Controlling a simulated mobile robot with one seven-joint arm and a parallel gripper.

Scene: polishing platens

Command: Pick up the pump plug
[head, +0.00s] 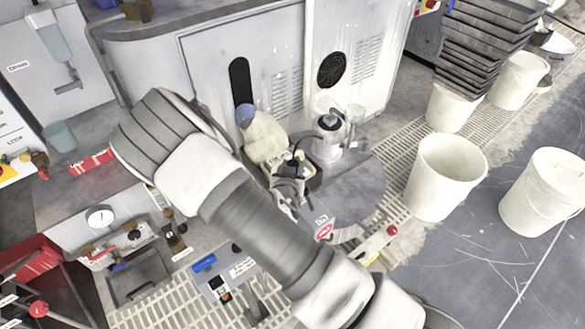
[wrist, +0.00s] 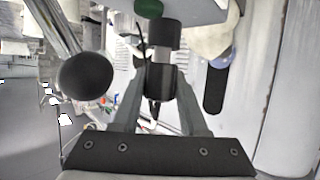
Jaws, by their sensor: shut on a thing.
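The pump plug (wrist: 162,36) is a black, stubby cylindrical piece with a thin dark cord, in the upper middle of the wrist view. My gripper (wrist: 160,84) has its two grey fingers on either side of the plug's black body and is shut on it.
A cream jug with a blue cap (head: 264,138) and a clear-topped pump-like vessel (head: 327,138) stand close to my gripper. The white cabinet (head: 290,60) is behind them. White buckets (head: 445,175) stand on the right. Open floor (head: 480,260) lies at lower right.

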